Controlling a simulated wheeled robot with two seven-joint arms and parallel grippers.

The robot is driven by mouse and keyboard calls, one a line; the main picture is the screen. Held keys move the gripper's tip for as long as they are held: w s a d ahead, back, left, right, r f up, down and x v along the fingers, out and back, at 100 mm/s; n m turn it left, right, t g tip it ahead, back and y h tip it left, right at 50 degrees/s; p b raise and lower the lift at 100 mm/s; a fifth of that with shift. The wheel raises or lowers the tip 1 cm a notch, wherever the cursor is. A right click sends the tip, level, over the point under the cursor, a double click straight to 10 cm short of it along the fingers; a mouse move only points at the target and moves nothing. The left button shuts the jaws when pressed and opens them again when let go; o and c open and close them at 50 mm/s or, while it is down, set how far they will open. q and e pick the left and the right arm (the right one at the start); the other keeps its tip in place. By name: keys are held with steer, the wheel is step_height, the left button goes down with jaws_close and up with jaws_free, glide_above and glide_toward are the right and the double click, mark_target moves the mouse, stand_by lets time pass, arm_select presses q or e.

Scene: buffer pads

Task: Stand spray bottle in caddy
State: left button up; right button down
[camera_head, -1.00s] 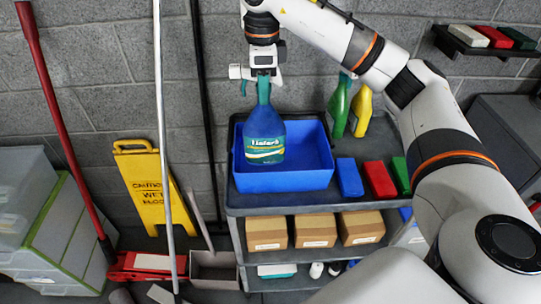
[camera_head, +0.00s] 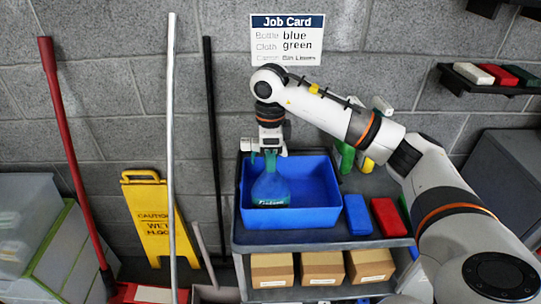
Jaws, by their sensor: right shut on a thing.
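The caddy stands on the top shelf of the grey cart (camera_head: 330,237). My left gripper is not in view.
A job card (camera_head: 287,39) on the wall reads bottle blue, cloth green. Green (camera_head: 346,158) and yellow (camera_head: 366,163) bottles stand behind my right arm. Blue (camera_head: 357,214) and red (camera_head: 388,217) cloths lie right of the caddy. Cartons (camera_head: 322,268) sit below. A yellow sign (camera_head: 155,215) stands left.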

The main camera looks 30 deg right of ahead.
steer(key=shift+w+f, duration=0.1)
steer(key=shift+f, duration=0.15)
steer(key=c, duration=1.5)
jaws_free()
steer(key=shift+f, duration=0.1)
steer(key=o, duration=0.4)
step_height(320, 180, up, 5)
steer(key=shift+r+b, duration=0.1)
steer(key=shift+b, duration=0.8)
step_height(320, 180, up, 7)
steer(key=shift+r+p, duration=0.1)
steer(key=shift+p, duration=0.45)
